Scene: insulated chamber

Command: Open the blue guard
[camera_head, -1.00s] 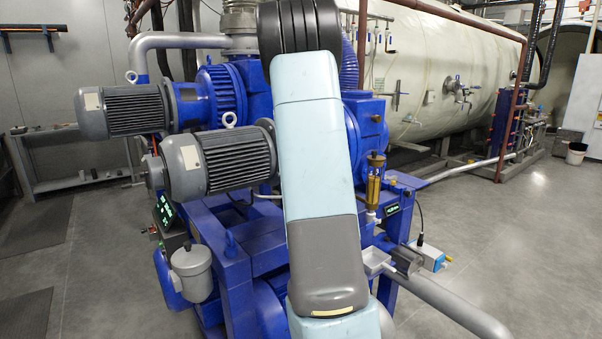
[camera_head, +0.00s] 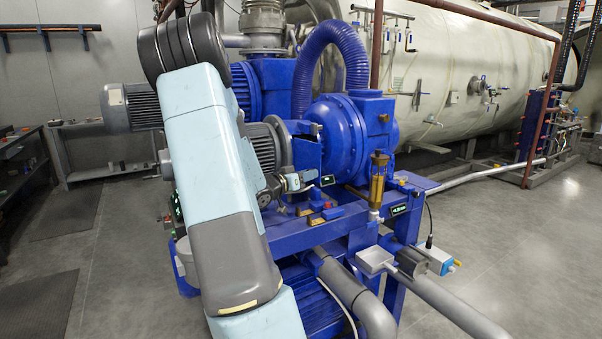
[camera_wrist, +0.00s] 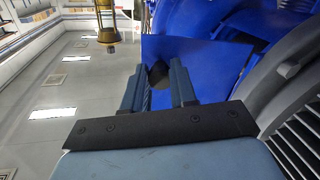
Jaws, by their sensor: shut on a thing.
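The blue guard (camera_wrist: 200,55) is a flat blue plate filling the upper middle of the wrist view. A dark round knob (camera_wrist: 158,76) is on it. My gripper (camera_wrist: 155,70) has its two grey-blue fingers on either side of the knob, shut on it. In the head view, my gripper (camera_head: 314,177) is small, at the lower edge of the blue guard (camera_head: 307,153), between the grey motor and the round blue housing. The knob is too small to make out there. I cannot tell how far the guard is turned.
The grey motor (camera_head: 262,148) stands left of the guard, and the round blue housing (camera_head: 342,138) right of it. A brass oiler (camera_head: 378,180) rises from the blue frame. Pipes and a blue-white box (camera_head: 434,258) are at the front right. The floor at right is open.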

